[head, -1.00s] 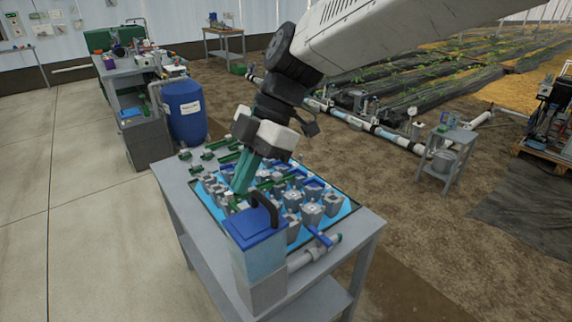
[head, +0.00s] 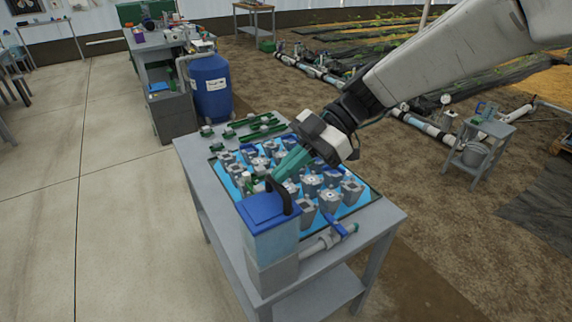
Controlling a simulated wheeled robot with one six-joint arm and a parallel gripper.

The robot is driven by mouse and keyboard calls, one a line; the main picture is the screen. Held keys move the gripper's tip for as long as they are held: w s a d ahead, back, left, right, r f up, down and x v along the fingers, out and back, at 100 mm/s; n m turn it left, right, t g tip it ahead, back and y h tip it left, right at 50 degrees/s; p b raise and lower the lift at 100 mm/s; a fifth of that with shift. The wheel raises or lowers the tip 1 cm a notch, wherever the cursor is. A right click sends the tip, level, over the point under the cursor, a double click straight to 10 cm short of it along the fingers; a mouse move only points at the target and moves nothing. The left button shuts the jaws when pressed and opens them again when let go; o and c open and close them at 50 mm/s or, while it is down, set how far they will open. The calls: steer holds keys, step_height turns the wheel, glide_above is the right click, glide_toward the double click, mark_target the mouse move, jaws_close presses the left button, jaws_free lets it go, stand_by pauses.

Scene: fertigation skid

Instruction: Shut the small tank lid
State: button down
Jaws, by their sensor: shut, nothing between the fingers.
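The small tank (head: 272,252) stands at the near left corner of the grey table, with a translucent body and a grey lower part. Its blue lid (head: 264,209) lies across the top and looks level; I cannot tell whether a thin gap is left. A dark arched handle (head: 283,194) rises at the lid's right side. My gripper (head: 276,178) has teal fingers pointing down and left. It is shut and empty, with its tips just behind the handle. I cannot tell whether they touch it.
A blue tray (head: 364,200) holds several grey fittings right behind the tank. A pipe with a blue valve (head: 340,232) lies to the tank's right. Green parts (head: 255,128) lie at the table's back. A blue barrel (head: 211,88) stands beyond. The floor at left is clear.

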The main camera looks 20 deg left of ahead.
steer(key=shift+f, duration=0.1)
stand_by(0.4)
steer(key=s+a+r+v, duration=0.1)
steer(key=r+v, duration=0.1)
steer(key=v, duration=0.9)
steer(key=s+d+f+m+t+h, duration=0.15)
steer(key=d+f+m, duration=0.25)
steer(key=m, duration=0.5)
steer(key=s+d+m+t+h, duration=0.2)
steer(key=s+d+m, duration=0.4)
steer(key=d, duration=0.4)
steer(key=s+d+m+t+h, duration=0.2)
steer(key=s+d+m+t, duration=0.2)
steer(key=d, duration=0.7)
steer(key=s+d+f+m+t+h, duration=0.1)
steer(key=s+d+m+t+h, duration=0.1)
steer(key=s+d+m, duration=0.6)
steer(key=d+m+t, duration=0.1)
steer(key=d, duration=0.1)
steer(key=shift+d, duration=0.35)
